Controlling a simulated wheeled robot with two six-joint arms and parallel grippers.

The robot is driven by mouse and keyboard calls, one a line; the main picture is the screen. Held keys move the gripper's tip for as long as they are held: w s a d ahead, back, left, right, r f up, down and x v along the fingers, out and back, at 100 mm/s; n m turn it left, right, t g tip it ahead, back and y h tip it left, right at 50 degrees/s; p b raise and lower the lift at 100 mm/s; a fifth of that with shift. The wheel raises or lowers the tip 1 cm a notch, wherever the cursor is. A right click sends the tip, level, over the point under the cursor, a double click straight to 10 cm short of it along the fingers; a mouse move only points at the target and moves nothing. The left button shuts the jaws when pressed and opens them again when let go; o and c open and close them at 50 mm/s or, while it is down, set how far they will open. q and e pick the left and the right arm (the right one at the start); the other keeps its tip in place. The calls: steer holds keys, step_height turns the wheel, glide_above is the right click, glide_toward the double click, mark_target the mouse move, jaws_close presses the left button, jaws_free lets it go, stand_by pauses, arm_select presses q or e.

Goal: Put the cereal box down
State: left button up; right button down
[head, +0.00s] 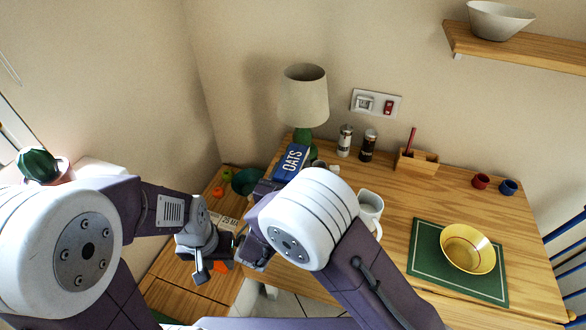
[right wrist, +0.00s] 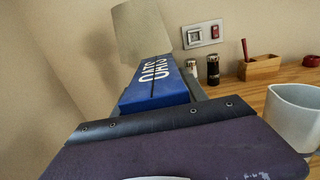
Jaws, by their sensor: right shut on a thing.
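The cereal box is a blue box marked OATS (head: 291,162), near the table's left back corner, in front of the lamp. In the right wrist view the cereal box (right wrist: 158,82) lies ahead of the gripper with its lettered face showing. My right gripper (head: 272,184) is shut on the box; its fingers are mostly hidden by my arm. I cannot tell whether the box touches the table. My left gripper (head: 238,248) is at lower centre-left, over the lower wooden surface, apart from the box; its jaw opening is not clear.
A lamp (head: 304,96) stands just behind the box. Two shakers (head: 345,141), a wooden caddy (head: 416,160) and a white jug (head: 369,212) are to its right. A yellow bowl (head: 468,249) sits on a green mat (head: 424,262). Bare table lies between jug and caddy.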

steer(key=shift+f, duration=0.15)
steer(key=c, duration=0.6)
jaws_free()
steer(key=shift+r, duration=0.35)
steer(key=v, duration=0.7)
steer(key=shift+s+f, duration=0.1)
steer(key=shift+s, duration=0.1)
